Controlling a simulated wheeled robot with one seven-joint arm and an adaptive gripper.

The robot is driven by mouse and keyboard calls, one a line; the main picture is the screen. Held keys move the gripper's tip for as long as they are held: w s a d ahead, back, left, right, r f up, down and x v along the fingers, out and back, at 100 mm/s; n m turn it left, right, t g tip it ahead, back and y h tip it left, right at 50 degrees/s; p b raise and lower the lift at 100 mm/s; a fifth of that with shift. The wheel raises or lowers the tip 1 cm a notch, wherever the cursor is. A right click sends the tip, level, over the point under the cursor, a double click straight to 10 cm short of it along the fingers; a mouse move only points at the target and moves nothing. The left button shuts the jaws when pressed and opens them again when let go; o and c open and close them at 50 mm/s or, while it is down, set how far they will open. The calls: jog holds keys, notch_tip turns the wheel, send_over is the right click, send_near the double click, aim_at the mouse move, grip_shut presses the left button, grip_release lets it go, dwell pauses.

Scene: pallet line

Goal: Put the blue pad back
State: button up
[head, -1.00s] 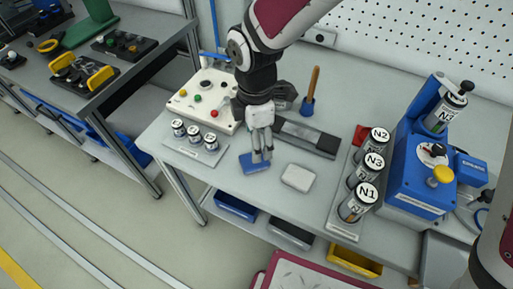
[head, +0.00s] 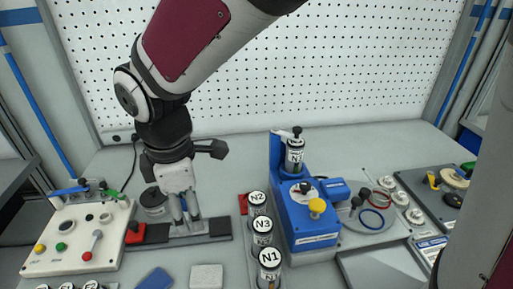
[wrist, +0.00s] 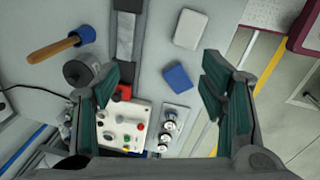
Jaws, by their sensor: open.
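The blue pad (head: 155,279) lies flat on the grey bench at the bottom edge of the head view, partly cut off. In the wrist view the whole blue pad (wrist: 177,76) shows between my spread fingers, some way below them. My gripper (head: 186,226) is open and empty, pointing down, above the bench. It also shows in the wrist view (wrist: 162,78). A white pad (head: 206,277) lies just right of the blue pad, apart from it.
A dark strip (head: 198,231) lies behind the pads. A control box (head: 78,240) stands left. A rack of canisters N1 (head: 268,265), N2 and N3 stands right, beside a blue machine (head: 304,215). A brush with a wooden handle (wrist: 50,48) shows in the wrist view.

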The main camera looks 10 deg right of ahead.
jog(key=s+d+r+m+t, duration=0.1)
jog(key=s+d+r+m, duration=0.2)
jog(key=d+m, duration=0.3)
jog(key=s+d+r+m+t, duration=0.1)
jog(key=s+d+r+m, duration=0.1)
jog(key=s+d+m, duration=0.3)
jog(key=s+d+r+m+t, duration=0.1)
jog(key=s+d+r+m, duration=0.2)
jog(key=d+m, duration=0.5)
jog(key=s+d, duration=0.1)
jog(key=d, duration=0.3)
jog(key=shift+r, duration=0.35)
